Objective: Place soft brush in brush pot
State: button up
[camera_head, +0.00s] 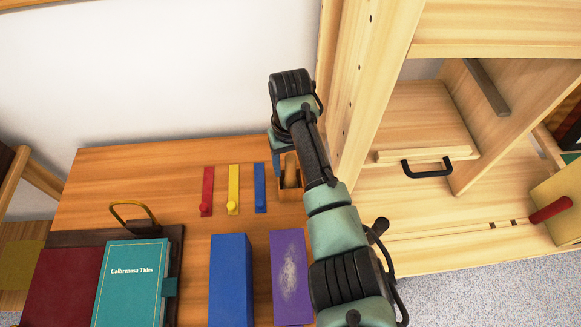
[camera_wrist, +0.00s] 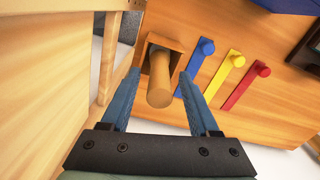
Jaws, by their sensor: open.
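The brush pot is a small square wooden box at the right part of the table in the head view (camera_head: 290,194); its rim also shows in the wrist view (camera_wrist: 172,44). A thick, round wooden handle, seemingly the soft brush's, stands in it (camera_head: 291,175) and points toward the camera in the wrist view (camera_wrist: 159,82). Its lower end is hidden inside the pot. My gripper (camera_wrist: 159,73) is open, with one blue finger on each side of the handle and gaps visible. In the head view, my gripper (camera_head: 280,158) is partly hidden by my arm.
Red (camera_head: 207,190), yellow (camera_head: 233,190) and blue (camera_head: 260,188) knobbed strips lie left of the pot. Blue (camera_head: 230,280) and purple (camera_head: 291,277) blocks and a teal book (camera_head: 131,284) are nearer. A wooden frame (camera_head: 372,90) stands close on the right.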

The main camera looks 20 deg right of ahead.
notch_tip(320, 180, up, 9)
jog(key=shift+r, duration=0.1)
jog(key=w+a+r+n+t, duration=0.1)
jog(key=w+a+r+t, duration=0.7)
jog(key=r, duration=0.3)
notch_tip(320, 180, up, 13)
jog(key=w+a+t+y, duration=0.1)
jog(key=w+a+t, duration=0.2)
jog(key=t, duration=0.2)
jog(key=s+a+r+t, duration=0.1)
jog(key=s+r+t, duration=0.3)
jog(key=r, duration=0.6)
jog(key=s+r+t, duration=0.4)
jog(key=s+r, duration=0.1)
jog(key=r, duration=0.4)
jog(key=s+r+m+t+h, duration=0.1)
jog(key=s+r+t, duration=0.5)
jog(key=s+r, duration=0.5)
jog(key=s, duration=0.3)
jog(key=shift+d, duration=0.35)
